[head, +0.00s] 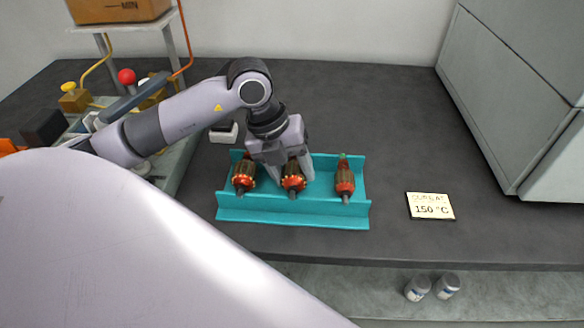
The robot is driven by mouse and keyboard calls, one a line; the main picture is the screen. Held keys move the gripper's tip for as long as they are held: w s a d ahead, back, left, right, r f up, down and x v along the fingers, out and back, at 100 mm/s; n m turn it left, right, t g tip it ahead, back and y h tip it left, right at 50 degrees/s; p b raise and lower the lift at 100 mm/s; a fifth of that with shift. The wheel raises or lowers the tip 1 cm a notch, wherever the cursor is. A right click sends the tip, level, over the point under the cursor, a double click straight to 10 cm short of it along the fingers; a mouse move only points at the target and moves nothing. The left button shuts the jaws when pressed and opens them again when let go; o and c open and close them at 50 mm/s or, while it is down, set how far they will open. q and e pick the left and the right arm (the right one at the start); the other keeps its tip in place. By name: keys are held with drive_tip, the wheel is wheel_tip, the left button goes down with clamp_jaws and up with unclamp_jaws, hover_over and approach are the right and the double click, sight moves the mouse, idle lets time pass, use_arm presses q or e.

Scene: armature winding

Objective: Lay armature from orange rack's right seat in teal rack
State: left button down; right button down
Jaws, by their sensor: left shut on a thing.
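The teal rack (290,213) stands on the dark bench top in the middle of the head view. It holds one armature (244,177) at its left and another armature (345,182) at its right. My left gripper (292,178) is over the middle of the rack, pointing down, shut on a third armature (293,183) between those two. That armature is at rack height; I cannot tell whether it rests in its seat. A sliver of orange (8,147) at the left edge may be the orange rack; my arm hides most of that area. My right gripper is not in view.
A sign reading 150 °C (430,206) lies right of the rack. A large grey cabinet (520,90) stands at the right. A winding machine with a red knob (127,77) is at the left. Two small jars (433,287) sit below the bench's front edge.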

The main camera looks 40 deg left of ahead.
use_arm(q)
drive_tip(key=shift+f, duration=0.25)
idle(0.4)
drive_tip(key=shift+c, duration=1.7)
unclamp_jaws()
drive_tip(key=shift+b+v, duration=0.35)
drive_tip(key=shift+v, duration=3.25)
